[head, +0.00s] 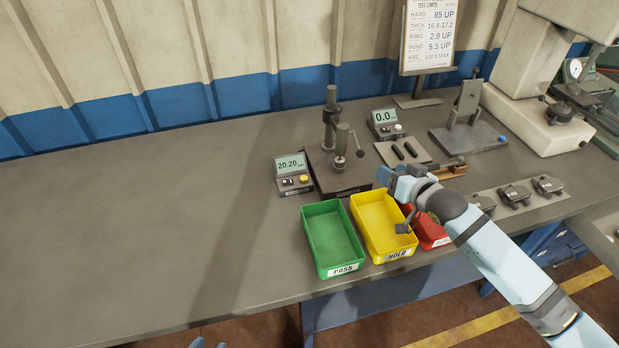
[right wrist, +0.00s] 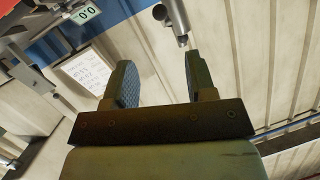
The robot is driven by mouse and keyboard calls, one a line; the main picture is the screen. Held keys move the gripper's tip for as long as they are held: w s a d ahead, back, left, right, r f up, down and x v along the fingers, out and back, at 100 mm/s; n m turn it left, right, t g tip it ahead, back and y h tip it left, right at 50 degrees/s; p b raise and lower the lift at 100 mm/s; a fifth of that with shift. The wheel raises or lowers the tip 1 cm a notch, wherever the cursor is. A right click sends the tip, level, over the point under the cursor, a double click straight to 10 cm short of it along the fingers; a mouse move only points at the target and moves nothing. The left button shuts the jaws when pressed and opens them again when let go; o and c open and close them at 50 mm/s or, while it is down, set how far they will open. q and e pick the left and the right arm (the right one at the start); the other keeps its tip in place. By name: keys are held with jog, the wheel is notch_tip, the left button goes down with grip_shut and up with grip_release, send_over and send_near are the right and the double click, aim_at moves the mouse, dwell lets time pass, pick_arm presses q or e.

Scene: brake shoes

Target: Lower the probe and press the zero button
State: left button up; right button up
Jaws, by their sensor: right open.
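The gauge stand (head: 331,115) is a dark upright column on a dark base, with a probe and a side lever (head: 359,150) in front of it. A readout box (head: 290,172) left of the stand shows 20.20 and has a yellow button (head: 303,178) and a second, pale one. My right gripper (head: 385,178) is right of the stand's base, above the bins' back edge. In the right wrist view its fingers (right wrist: 160,82) are apart with nothing between them; a grey cylindrical part (right wrist: 175,22) shows beyond. Pale blue tips at the head view's bottom edge seem mine.
Green (head: 333,237), yellow (head: 382,222) and red (head: 432,234) bins stand at the front edge. A second readout (head: 386,122) shows 0.0 behind a pad with two black pieces. A fixture (head: 467,130) and several small parts lie right. The bench's left is clear.

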jog(key=shift+c, duration=0.2)
grip_shut()
dwell(1.4)
